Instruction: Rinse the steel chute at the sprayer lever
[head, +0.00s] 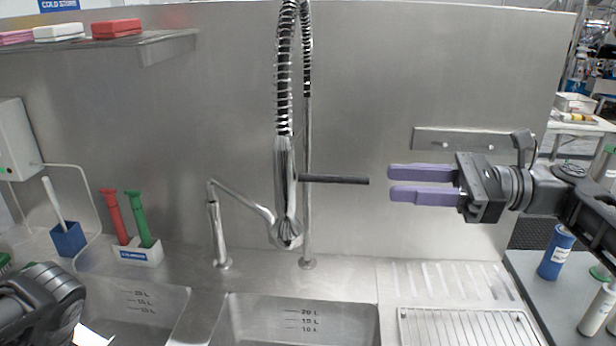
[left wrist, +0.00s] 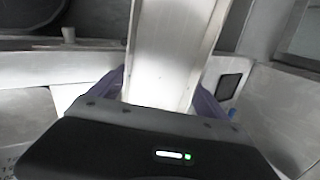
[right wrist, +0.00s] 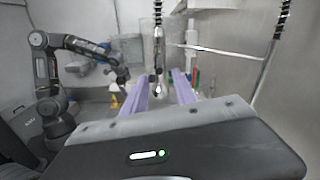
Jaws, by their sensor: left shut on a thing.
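The pre-rinse sprayer (head: 284,185) hangs on its spring hose in front of the steel backsplash, above the sinks. Its dark lever (head: 335,179) sticks out to the right, level. My right gripper (head: 390,183) is open and empty, with purple fingers pointing left, a short gap from the lever's end. In the right wrist view the sprayer (right wrist: 158,50) shows beyond the parted fingers. The steel chute (left wrist: 172,55), a pale channel with raised edges, is between my left gripper's purple fingers (left wrist: 160,95), which are shut on it. In the head view the left fingers are out of frame.
Two sink basins (head: 300,300) lie below the sprayer. A drain rack (head: 465,325) is at right. A thin faucet (head: 216,235), a holder with red and green brushes (head: 135,250) and a blue cup (head: 68,239) stand at left. A blue bottle (head: 556,252) stands far right.

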